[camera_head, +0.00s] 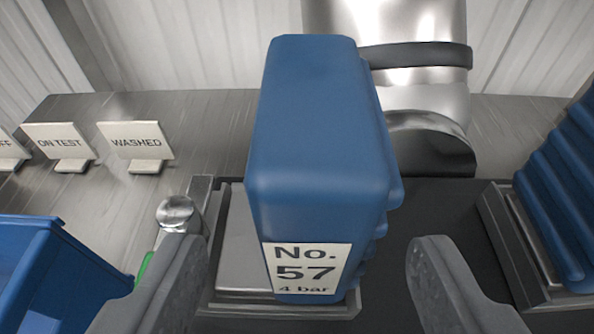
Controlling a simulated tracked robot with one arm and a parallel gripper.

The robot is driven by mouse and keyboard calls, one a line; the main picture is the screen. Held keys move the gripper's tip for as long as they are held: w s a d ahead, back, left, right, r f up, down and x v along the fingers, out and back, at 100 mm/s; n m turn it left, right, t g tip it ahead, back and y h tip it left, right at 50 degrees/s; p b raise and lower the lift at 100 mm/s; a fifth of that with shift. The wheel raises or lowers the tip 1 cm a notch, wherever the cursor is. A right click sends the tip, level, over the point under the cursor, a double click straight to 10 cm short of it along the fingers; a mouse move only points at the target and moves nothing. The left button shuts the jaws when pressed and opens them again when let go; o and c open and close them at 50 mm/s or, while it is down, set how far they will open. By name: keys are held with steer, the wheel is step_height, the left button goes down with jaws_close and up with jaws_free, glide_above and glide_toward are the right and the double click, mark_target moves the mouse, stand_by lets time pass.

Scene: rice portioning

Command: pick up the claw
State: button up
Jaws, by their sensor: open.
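A tall blue block with a ribbed right side (322,150) stands in the middle of the camera view and looks like the claw. Its white label reads "No. 57" and "4 bar". It stands upright on a grey metal holder (232,255). My gripper (310,250) is open, with one grey finger at the lower left and one at the lower right. The block shows between the two fingers, with a visible gap on each side. The block's far side and part of the holder are hidden.
Another blue ribbed piece (562,205) sits in a holder at the right. A blue bin (60,275) is at the lower left. Signs reading "ON TEST" (58,141) and "WASHED" (136,141) stand on the steel surface. A shiny steel cylinder (415,100) rises behind the block.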

steer(key=shift+d+x, duration=0.2)
steer(key=shift+x, duration=2.85)
steer(key=shift+s, duration=0.1)
steer(key=shift+c, duration=0.3)
jaws_close()
